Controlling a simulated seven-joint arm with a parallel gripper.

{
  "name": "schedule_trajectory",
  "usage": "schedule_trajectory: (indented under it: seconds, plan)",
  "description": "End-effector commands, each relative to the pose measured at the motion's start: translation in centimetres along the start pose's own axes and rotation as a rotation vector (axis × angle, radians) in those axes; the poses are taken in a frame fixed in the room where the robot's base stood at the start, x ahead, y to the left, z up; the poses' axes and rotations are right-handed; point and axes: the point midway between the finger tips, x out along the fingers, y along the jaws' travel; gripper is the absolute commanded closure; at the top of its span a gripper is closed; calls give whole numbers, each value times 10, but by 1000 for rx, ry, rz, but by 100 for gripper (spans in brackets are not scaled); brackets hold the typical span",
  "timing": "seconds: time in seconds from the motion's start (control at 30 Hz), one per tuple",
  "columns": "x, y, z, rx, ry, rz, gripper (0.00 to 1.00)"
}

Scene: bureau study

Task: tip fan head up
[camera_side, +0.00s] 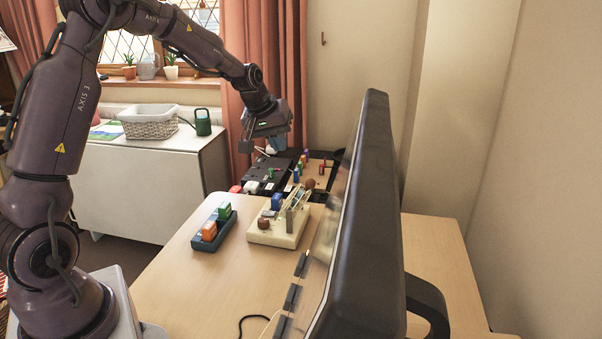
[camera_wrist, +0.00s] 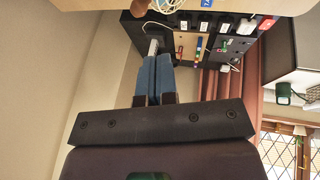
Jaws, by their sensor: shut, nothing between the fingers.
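I cannot clearly pick out a fan or its head in either view. My gripper (camera_side: 268,150) is at the far end of the desk, pointing down over a black panel (camera_side: 253,172) with switches and coloured parts. In the wrist view my gripper (camera_wrist: 157,58) has its two blue fingers together with nothing between them. A small pale piece (camera_wrist: 153,46) shows just beyond the fingertips; whether they touch it I cannot tell. The black panel (camera_wrist: 222,58) fills the upper middle of the wrist view. The far side of the panel is partly hidden by the monitor in the side view.
A large black monitor (camera_side: 372,200) stands in the foreground and blocks part of the desk. A cream holder (camera_side: 278,236) with pens and a dark blue tray (camera_side: 228,228) with coloured blocks sit nearer. The desk's near left (camera_side: 215,285) is clear. A basket (camera_side: 150,127) stands on a white cabinet.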

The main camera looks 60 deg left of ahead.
Motion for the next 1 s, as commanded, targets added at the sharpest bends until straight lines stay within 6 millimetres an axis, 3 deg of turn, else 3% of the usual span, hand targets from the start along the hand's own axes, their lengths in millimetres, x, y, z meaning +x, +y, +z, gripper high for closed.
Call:
schedule_trajectory:
  seconds: [0.2, 0.43, 0.67, 1.0]
  plan:
    - [50, 0, 2, 0, -6, -1, 100]
    - [89, 10, 4, 4, -4, -1, 100]
    - [104, 19, 7, 1, -1, -1, 100]
    - [105, 20, 7, 0, -1, -1, 100]
